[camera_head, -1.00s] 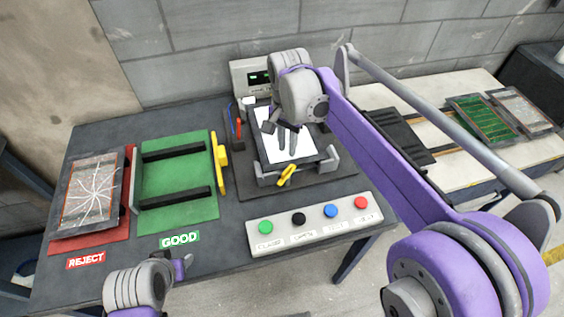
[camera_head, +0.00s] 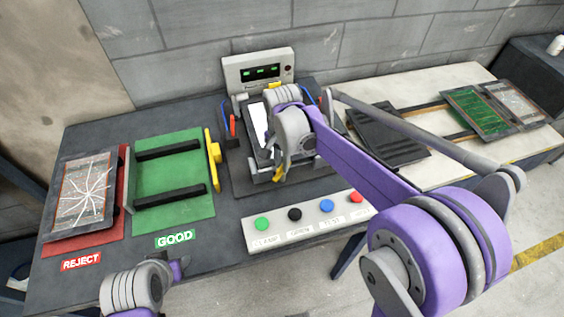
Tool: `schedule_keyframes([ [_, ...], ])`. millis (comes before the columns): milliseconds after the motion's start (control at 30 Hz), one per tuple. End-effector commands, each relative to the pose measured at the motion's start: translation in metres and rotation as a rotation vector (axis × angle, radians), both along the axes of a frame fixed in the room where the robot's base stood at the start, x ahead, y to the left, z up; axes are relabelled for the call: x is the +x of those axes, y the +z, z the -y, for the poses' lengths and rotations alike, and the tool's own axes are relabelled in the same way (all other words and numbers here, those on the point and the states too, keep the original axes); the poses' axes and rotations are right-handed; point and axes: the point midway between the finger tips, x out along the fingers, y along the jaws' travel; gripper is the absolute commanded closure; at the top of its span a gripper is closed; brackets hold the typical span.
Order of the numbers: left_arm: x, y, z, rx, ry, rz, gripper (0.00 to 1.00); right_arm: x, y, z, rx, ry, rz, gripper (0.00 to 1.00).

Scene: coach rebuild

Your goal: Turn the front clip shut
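The yellow front clip (camera_head: 278,174) shows at the front edge of the dark test fixture (camera_head: 240,182). Only a small piece of it is visible, so its angle is hard to tell. A device with a white face (camera_head: 258,122) lies in the fixture. My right gripper (camera_head: 277,157) is low over the front of the fixture, close above the clip. My own wrist hides much of it, so finger opening and contact cannot be made out. My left gripper (camera_head: 181,267) is at the table's front edge, away from the fixture; its fingers are too small to judge.
A display unit (camera_head: 258,70) with green lights stands behind the fixture. A button panel (camera_head: 308,222) lies in front. The green GOOD tray (camera_head: 172,182) and red REJECT mat (camera_head: 112,218) are left. A pale conveyor (camera_head: 450,82) with boards is right.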

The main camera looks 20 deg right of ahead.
Motion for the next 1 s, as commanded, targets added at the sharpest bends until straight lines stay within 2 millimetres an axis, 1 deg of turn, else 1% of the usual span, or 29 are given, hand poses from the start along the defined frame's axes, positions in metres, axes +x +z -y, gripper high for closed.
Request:
schedule_keyframes([
  [33,0.0,0.0,0.0,0.0,0.0,0.0,0.5,-0.0001,0.0001,-0.0001,0.0,0.0,0.0,0.95],
  [67,0.0,0.0,0.0,0.0,0.0,0.0,0.5,-0.0001,0.0001,-0.0001,0.0,0.0,0.0,1.0],
  [567,-0.0003,-0.0008,0.0,0.0,0.0,0.0,0.5,-0.0002,0.0002,-0.0001,0.0,0.027,0.0,1.0],
  [767,-0.0011,-0.0033,0.0,0.0,0.0,-0.002,0.5,-0.0003,-0.0001,-0.0001,0.001,0.121,-0.001,1.0],
  [1000,-0.0024,-0.0075,0.0,0.0,0.0,-0.005,0.5,-0.0004,-0.0003,-0.0002,0.001,0.318,-0.001,1.0],
])
